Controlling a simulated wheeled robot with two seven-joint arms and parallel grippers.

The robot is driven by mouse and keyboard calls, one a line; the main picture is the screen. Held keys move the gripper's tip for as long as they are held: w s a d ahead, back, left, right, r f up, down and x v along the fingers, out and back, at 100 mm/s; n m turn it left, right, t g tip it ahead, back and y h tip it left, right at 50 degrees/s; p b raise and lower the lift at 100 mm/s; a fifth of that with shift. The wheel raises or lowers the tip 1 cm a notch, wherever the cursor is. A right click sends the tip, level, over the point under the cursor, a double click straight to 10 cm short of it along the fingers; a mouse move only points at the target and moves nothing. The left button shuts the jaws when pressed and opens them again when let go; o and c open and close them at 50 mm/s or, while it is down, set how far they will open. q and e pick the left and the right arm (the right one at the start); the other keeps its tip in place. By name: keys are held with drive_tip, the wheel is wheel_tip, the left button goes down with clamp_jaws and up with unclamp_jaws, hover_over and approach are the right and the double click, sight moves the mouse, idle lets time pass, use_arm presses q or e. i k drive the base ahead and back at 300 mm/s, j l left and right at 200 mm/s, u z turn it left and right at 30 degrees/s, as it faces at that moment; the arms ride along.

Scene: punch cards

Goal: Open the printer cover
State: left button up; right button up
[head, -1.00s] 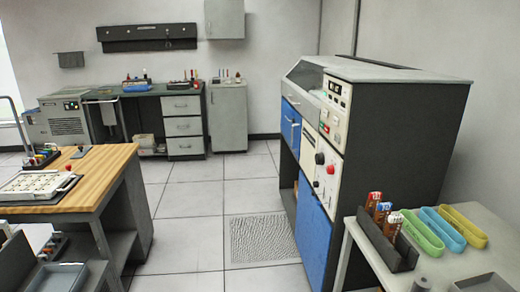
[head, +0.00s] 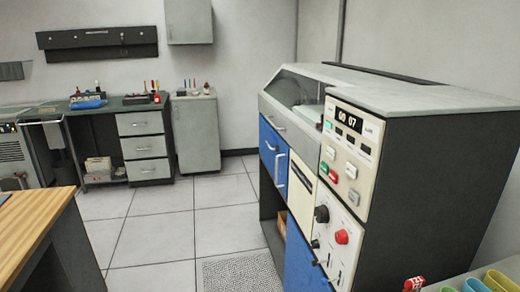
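The printer appears to be the large dark grey cabinet (head: 420,185) on the right, with a light grey top, blue front doors and a cream control panel (head: 345,165). At its far end, a sloping cover (head: 303,90) with a see-through pane lies down and looks shut. A light grey front edge with a small handle (head: 277,125) runs below the pane. Neither of my grippers is in view.
A wooden-topped table (head: 35,225) stands at the lower left. Colored trays (head: 497,280) and a red item (head: 414,284) show at the lower right corner. A drawer unit (head: 146,147) stands at the back.

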sight(290, 84)
drive_tip(key=i+j+z, duration=0.2)
drive_tip(key=i+z, duration=0.2)
drive_tip(key=i, duration=0.15)
drive_tip(key=i+j+z, duration=0.35)
drive_tip(key=i, duration=0.15)
